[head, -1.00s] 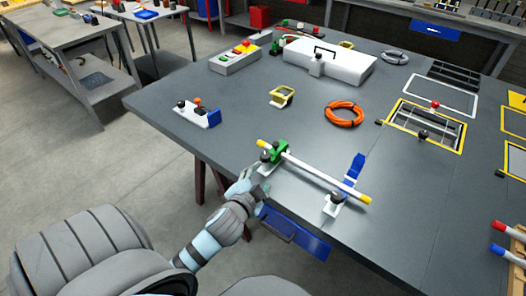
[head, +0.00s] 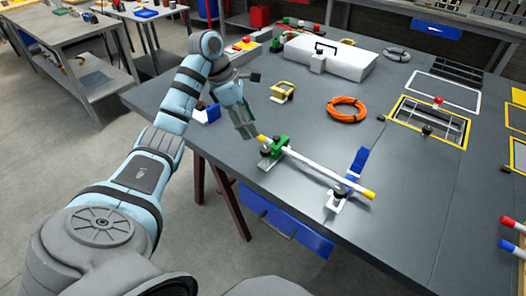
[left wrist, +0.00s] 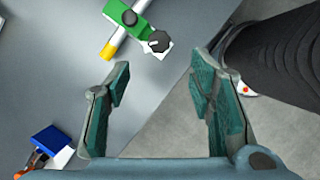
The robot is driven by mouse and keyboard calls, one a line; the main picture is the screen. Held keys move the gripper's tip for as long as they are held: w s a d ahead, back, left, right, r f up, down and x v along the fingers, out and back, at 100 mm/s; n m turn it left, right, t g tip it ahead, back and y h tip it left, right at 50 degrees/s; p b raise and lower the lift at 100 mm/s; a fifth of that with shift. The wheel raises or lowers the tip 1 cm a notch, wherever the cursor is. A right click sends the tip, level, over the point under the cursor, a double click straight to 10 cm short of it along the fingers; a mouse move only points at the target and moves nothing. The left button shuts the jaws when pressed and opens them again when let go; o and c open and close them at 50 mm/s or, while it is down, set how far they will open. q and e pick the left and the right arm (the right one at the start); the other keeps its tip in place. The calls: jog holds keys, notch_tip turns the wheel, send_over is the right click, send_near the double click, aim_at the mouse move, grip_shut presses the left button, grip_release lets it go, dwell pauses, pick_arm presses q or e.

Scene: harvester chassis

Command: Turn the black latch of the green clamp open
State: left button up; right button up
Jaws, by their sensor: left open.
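The green clamp (head: 277,147) sits near the front edge of the table on a white base, around the yellow end of a white rod (head: 315,167). Its black latch (head: 265,152) is a dark knob beside the green body. In the left wrist view the green clamp (left wrist: 124,17) is at the top, with a black knob on it and a second black knob (left wrist: 158,41) beside it. My left gripper (head: 244,128) is open and empty, above the table's left front edge, left of the clamp. Its pads (left wrist: 165,100) are wide apart. My right gripper is not in view.
A blue clamp (head: 357,162) stands at the rod's other end. A blue-and-white block (head: 207,113) is partly hidden behind my left arm.

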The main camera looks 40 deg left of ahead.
aim_at(265, 149)
pick_arm(q)
jog(key=x, duration=1)
jog(key=shift+r, duration=0.1)
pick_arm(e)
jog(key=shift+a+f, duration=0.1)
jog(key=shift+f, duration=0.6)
pick_arm(q)
jog(key=c, duration=1.2)
jog(key=shift+o, duration=0.2)
jog(key=shift+n+p, duration=0.3)
jog(key=shift+p, duration=0.15)
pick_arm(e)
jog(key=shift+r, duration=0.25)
pick_arm(q)
jog(key=n+t+y+p, duration=0.1)
jog(key=n+p, duration=0.1)
jog(key=n, duration=0.1)
jog(key=shift+d+r, duration=0.1)
jog(key=shift+r, duration=0.05)
jog(key=shift+d+n+t+y+p, duration=0.1)
jog(key=shift+n+t+y+p, duration=0.4)
jog(key=shift+n, duration=1.4)
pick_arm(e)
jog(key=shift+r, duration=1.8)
pick_arm(q)
jog(key=shift+p, duration=0.3)
